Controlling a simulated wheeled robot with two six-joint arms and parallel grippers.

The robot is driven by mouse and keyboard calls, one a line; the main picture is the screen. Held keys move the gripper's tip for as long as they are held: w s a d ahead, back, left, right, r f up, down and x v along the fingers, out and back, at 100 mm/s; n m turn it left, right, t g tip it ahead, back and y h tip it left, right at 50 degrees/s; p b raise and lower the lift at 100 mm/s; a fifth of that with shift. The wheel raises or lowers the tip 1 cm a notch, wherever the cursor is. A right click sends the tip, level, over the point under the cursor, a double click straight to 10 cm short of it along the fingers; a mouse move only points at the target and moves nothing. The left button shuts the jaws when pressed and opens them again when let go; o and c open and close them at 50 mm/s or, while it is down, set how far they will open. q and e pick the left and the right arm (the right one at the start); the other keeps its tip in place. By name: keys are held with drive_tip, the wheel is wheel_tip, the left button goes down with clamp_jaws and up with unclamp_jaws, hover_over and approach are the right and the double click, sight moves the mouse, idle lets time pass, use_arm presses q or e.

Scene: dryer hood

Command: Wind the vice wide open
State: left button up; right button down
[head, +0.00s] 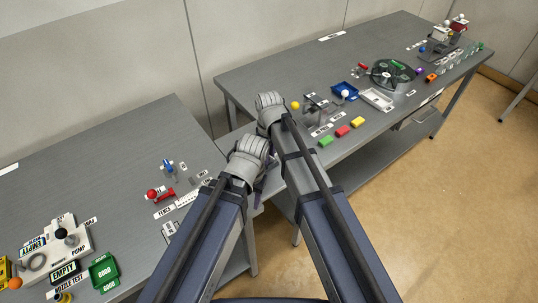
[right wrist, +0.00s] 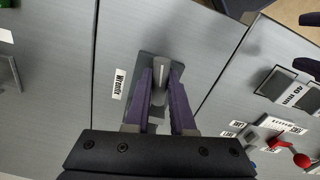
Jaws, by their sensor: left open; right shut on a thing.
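In the right wrist view, the purple fingers of my right gripper (right wrist: 161,72) are closed around a grey upright post (right wrist: 159,92). The post stands on a dark grey square base (right wrist: 147,58) on the table. This may be part of the vice, but its full shape is hidden by my fingers. A white label (right wrist: 118,84) lies beside it. In the head view, my right gripper (head: 269,104) is above the middle bench, and my left gripper (head: 250,152) is just below it, open.
The left table (head: 110,140) holds a red-knobbed device (head: 158,193), a pump (head: 60,238) and a green box (head: 102,272). The right table (head: 270,75) holds coloured blocks (head: 342,131), a blue tray (head: 345,92) and a round dark plate (head: 392,73).

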drive_tip(key=shift+n, duration=0.4)
drive_tip(key=shift+n, duration=1.2)
drive_tip(key=shift+n, duration=1.2)
drive_tip(key=shift+n, duration=1.2)
